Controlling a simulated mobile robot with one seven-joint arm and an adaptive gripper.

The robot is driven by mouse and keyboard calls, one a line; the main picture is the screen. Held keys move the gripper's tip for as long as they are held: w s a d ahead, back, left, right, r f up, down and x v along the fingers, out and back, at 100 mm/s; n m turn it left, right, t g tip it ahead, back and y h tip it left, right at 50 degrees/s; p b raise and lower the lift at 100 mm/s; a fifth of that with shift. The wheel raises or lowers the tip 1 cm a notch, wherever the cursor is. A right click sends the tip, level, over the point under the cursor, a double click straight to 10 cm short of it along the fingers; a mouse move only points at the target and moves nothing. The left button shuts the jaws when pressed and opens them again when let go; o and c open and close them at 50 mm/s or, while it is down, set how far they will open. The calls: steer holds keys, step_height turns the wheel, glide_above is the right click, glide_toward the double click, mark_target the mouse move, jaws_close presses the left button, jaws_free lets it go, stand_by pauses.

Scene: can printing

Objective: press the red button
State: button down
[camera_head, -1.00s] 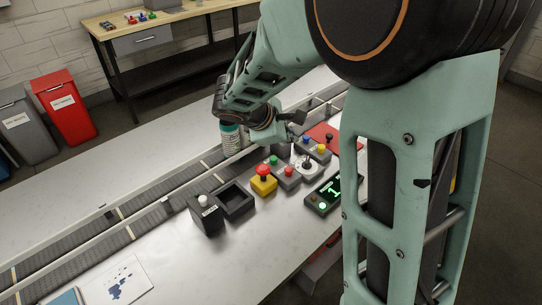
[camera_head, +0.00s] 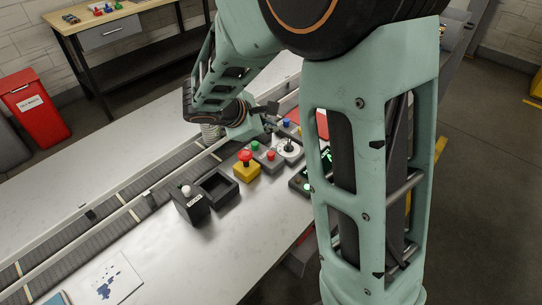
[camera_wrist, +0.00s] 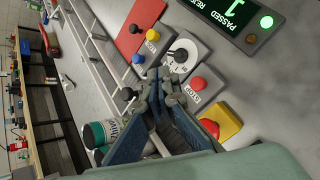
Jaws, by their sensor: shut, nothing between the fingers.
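Two red buttons are in view. A small red button (camera_head: 271,156) sits on a grey box, and its box reads STOP in the wrist view, where the button (camera_wrist: 198,84) is right of the fingers. A larger red mushroom button (camera_head: 245,156) tops a yellow box; in the wrist view it (camera_wrist: 210,127) is at lower right, partly hidden by a finger. My gripper (camera_head: 270,108) is above the conveyor side of the button boxes. In the wrist view its fingertips (camera_wrist: 160,74) are together and empty, apart from both red buttons.
A green button (camera_head: 255,146), a dial box (camera_head: 289,147) and a lit display (camera_wrist: 235,12) stand close by. A white and green can (camera_wrist: 98,133) is beside the fingers. A dark tray (camera_head: 218,187) and a box with a white knob (camera_head: 190,200) stand left of the yellow box.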

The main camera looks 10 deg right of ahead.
mark_target(273, 152)
step_height(273, 152, down, 6)
steer(key=b, duration=0.4)
steer(key=shift+f+b, duration=0.25)
steer(key=shift+b, duration=0.15)
steer(key=shift+f, duration=0.1)
stand_by(0.8)
steer(key=shift+f+b, duration=0.35)
steer(key=shift+b, duration=0.2)
steer(key=shift+f+b, duration=0.85)
stand_by(0.7)
stand_by(0.3)
steer(key=shift+r+p, duration=0.95)
steer(key=shift+r, duration=0.35)
steer(key=shift+r+p, duration=1.9)
steer(key=shift+r, duration=0.7)
steer(key=shift+f, duration=0.1)
